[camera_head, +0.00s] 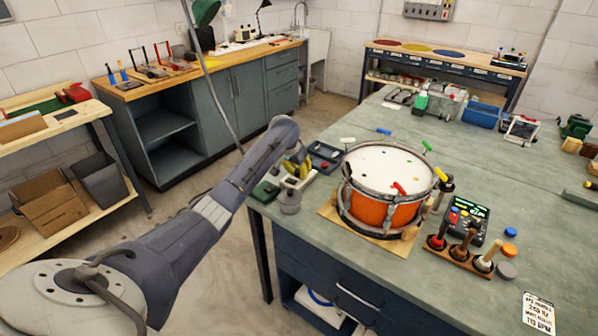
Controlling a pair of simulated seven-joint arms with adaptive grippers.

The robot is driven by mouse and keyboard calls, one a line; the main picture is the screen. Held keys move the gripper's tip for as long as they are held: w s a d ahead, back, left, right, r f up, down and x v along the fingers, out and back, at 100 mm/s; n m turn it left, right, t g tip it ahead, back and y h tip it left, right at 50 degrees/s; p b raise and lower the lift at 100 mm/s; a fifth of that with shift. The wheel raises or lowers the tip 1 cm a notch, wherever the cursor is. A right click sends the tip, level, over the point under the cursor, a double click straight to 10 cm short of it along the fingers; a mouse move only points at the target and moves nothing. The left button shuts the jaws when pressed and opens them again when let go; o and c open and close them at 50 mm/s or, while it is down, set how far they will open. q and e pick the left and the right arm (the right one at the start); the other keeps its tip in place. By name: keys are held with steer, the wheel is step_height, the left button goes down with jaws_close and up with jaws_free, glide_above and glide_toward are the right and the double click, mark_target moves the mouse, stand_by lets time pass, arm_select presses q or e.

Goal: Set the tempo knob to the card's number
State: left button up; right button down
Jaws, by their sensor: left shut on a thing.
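The tempo device (465,216) is a dark box with a lit green display, right of the drum; its knob is too small to make out for certain. The white card (538,313) lies at the front right of the bench. Its bottom line looks like 110 or 119 BPM, too small to be sure. My left gripper (299,168) is at the bench's left edge, left of the drum and well away from the device. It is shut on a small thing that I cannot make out. My right gripper is out of view.
An orange drum (382,208) stands on a wooden board. A wooden rack of several handled tools (466,259) stands in front of the device. Blue (510,232), orange (509,248) and grey (506,271) discs lie to its right. The bench behind the drum is mostly clear.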

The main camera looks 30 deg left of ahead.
arm_select(q)
jaws_close()
steer(key=shift+a+m+h, duration=0.1)
steer(key=shift+m+h, duration=0.3)
steer(key=shift+m, duration=0.6)
steer(key=shift+r+m+h, duration=0.1)
steer(key=shift+m+h, duration=0.5)
steer(key=shift+m, duration=1.1)
steer(key=o, duration=1.1)
jaws_free()
steer(key=v, duration=1.1)
steer(key=shift+r, duration=0.5)
steer(key=shift+w, duration=0.1)
